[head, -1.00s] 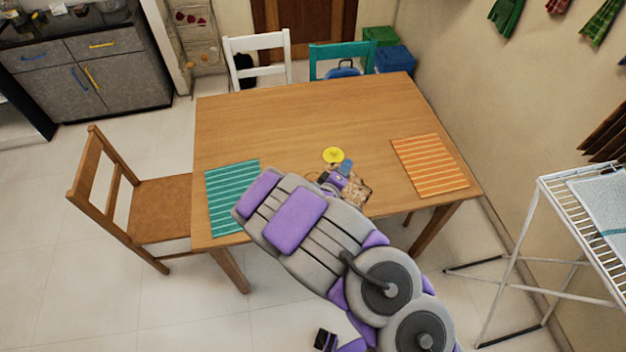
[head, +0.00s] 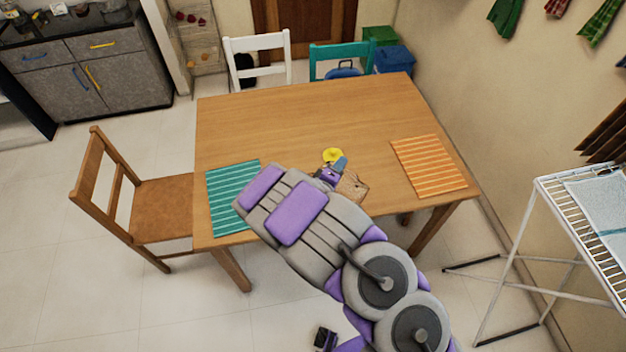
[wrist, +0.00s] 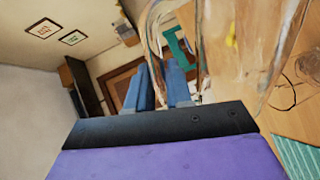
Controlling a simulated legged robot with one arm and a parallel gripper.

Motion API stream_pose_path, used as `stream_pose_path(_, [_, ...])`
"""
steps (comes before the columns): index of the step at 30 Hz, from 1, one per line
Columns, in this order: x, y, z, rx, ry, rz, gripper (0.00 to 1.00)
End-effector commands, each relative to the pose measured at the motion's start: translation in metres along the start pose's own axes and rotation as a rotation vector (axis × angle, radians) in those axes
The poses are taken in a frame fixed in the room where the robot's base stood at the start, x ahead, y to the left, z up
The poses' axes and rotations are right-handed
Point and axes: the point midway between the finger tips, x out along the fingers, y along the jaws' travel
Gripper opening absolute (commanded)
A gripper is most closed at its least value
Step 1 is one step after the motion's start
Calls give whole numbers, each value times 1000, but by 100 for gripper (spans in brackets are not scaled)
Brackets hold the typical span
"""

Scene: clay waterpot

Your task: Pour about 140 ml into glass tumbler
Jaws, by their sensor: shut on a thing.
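My gripper (head: 340,164) is over the near middle of the table, mostly hidden behind my arm in the head view. In the wrist view its two blue fingers (wrist: 160,88) are shut on a clear, glass-like vessel (wrist: 225,45) with faint brown streaks. The wrist picture is tilted. The vessel's full shape, its contents and its exact tilt cannot be told. I cannot make out a separate tumbler or a clay pot. A yellow round piece (head: 331,154) lies just beyond my gripper, partly covered by it.
The wooden table (head: 300,115) holds a teal striped mat (head: 225,190) at left and an orange one (head: 430,165) at right. A brown board-like piece (head: 353,187) lies beside my gripper. The far half of the table is clear. A drying rack (head: 560,200) stands at right.

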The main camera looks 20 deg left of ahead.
Motion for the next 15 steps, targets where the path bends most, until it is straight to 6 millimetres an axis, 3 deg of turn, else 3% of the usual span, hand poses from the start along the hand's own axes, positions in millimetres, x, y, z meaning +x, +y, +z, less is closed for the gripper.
stream_pose_path(15, [0,3,-4,-36,-7,2,0])
